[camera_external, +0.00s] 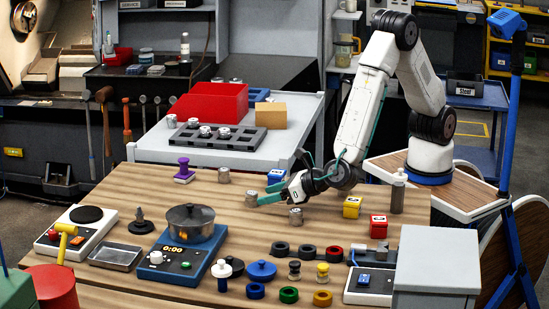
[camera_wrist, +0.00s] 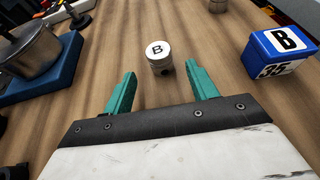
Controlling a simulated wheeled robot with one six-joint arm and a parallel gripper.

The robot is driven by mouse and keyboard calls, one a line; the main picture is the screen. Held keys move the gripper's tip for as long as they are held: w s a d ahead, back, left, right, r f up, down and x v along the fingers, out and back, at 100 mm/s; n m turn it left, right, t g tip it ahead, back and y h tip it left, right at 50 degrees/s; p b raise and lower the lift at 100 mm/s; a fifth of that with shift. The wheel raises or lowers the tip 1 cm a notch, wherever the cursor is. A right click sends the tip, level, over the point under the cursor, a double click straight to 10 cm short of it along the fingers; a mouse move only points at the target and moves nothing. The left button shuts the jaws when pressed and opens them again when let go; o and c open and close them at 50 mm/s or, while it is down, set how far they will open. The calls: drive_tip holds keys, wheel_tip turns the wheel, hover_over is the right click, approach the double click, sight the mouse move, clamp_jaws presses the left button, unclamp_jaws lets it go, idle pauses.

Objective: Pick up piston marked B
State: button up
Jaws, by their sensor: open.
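The piston marked B (camera_wrist: 159,57) is a short silver cylinder standing upright on the wooden table, with a black B on its white top. It also shows in the external view (camera_external: 251,199), just left of the fingertips. My gripper (camera_external: 264,195) is low over the table with its teal fingers apart. In the wrist view my gripper (camera_wrist: 161,70) is open and empty, and the piston stands at the mouth of the fingers, roughly centred, with a gap on each side. I cannot tell whether the piston's near edge is between the tips.
A blue box marked B (camera_wrist: 282,52) stands right of the piston in the wrist view. Other pistons stand nearby, one behind (camera_external: 224,175) and one in front (camera_external: 296,216). A pot (camera_external: 190,222) on a blue base stands front left. Bare wood surrounds the piston.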

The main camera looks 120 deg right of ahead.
sight(246, 205)
drive_tip(key=x, duration=0.7)
drive_tip(key=shift+w+d+r, duration=0.3)
drive_tip(key=shift+d, duration=0.05)
drive_tip(key=c, duration=1.1)
